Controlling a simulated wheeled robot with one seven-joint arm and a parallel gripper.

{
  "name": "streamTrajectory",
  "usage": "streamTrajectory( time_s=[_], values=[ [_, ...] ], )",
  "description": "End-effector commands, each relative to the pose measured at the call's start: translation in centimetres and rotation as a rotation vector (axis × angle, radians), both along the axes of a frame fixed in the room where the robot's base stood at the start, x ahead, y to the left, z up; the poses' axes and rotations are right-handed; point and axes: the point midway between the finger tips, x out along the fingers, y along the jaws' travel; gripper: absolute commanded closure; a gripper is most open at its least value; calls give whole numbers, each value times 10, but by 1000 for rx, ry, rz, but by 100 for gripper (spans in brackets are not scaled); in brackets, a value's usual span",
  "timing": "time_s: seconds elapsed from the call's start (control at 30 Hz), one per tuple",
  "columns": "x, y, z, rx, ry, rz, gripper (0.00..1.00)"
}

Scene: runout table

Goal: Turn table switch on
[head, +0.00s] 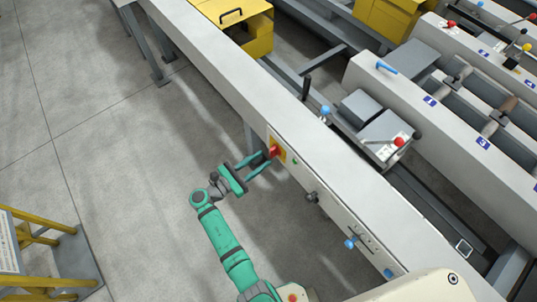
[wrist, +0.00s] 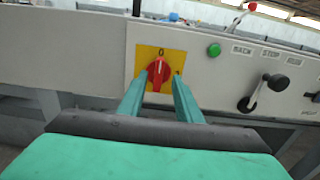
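The table switch is a red rotary knob (wrist: 158,72) on a yellow plate (wrist: 145,52), set in the light grey side panel of the table. Its white mark stands upright, toward the "0" at the top of the plate. A second mark on the right of the plate is partly hidden by a finger. In the head view the knob (head: 274,151) is at the centre. My gripper (head: 264,160) reaches the panel there, its green fingers apart. In the wrist view my gripper (wrist: 160,80) has one finger on each side of the knob; I see no clear grip on it.
A green button (wrist: 214,49) and a black-knobbed lever (wrist: 270,86) are right of the switch. The table (head: 225,62) runs diagonally through the head view. A yellow frame (head: 40,240) stands lower left. The floor (head: 110,140) left of the table is clear.

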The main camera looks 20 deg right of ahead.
Motion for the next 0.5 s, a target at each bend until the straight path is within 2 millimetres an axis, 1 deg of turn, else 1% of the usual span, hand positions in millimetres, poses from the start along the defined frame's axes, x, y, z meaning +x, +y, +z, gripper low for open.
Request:
streamTrajectory(
  time_s=[0.03,0.2,0.33,0.5],
  values=[
    [3,-8,0,0,-1,-1,69],
    [11,-28,0,0,-1,1,69],
    [14,-37,0,0,-1,1,69],
    [15,-41,0,0,-1,2,69]
  ],
)
